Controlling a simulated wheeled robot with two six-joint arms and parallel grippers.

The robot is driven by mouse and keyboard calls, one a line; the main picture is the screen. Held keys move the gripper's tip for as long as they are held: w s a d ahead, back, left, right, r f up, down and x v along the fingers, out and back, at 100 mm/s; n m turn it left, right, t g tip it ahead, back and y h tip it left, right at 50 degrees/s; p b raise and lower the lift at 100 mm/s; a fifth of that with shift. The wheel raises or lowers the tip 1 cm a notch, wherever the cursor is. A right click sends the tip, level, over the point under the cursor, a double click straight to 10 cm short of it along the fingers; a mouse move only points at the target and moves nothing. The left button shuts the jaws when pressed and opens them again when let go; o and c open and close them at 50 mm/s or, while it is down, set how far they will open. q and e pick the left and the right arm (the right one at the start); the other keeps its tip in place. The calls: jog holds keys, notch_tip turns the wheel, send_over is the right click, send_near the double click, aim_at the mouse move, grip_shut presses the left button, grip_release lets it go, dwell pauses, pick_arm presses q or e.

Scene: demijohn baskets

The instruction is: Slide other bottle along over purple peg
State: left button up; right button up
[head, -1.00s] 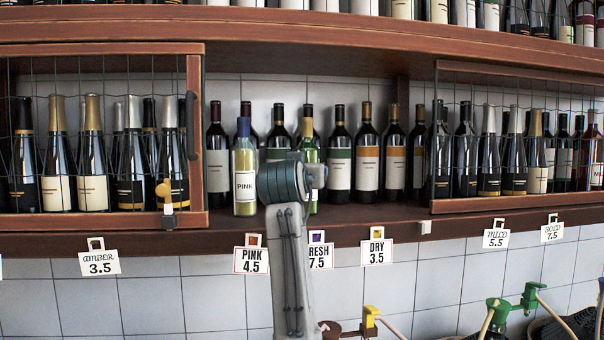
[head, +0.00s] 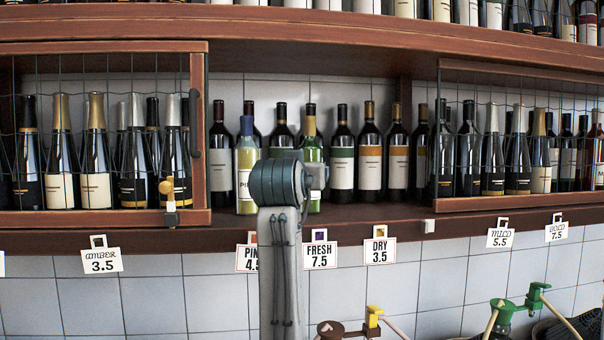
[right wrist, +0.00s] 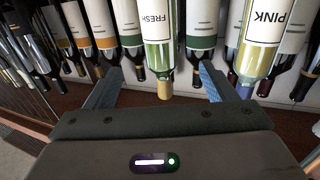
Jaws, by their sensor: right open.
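The bottle labelled FRESH (head: 312,151) stands upright near the shelf's front edge, roughly above the purple peg (head: 319,235) that carries the FRESH tag. My right arm hides part of it in the head view. The bottle labelled PINK (head: 246,160) stands to its left, partly covered by my wrist. In the right wrist view the picture is turned over: the FRESH bottle (right wrist: 157,50) has its neck in the gap of my open right gripper (right wrist: 162,72), with space at both sides. The PINK bottle (right wrist: 258,50) is outside the right-hand finger. My left gripper is out of view.
Dark bottles (head: 369,155) stand in a row close behind. Wire-fronted cabinets flank the open bay, the left one with a yellow latch (head: 167,188). Price tags (head: 380,252) hang below the shelf edge. Demijohns with green and yellow taps (head: 373,321) are at the lower right.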

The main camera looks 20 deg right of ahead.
jog(key=shift+v, duration=1.25)
jog(key=b+v, duration=0.3)
jog(key=v, duration=0.4)
jog(key=shift+b, duration=0.35)
jog(key=shift+d, duration=0.1)
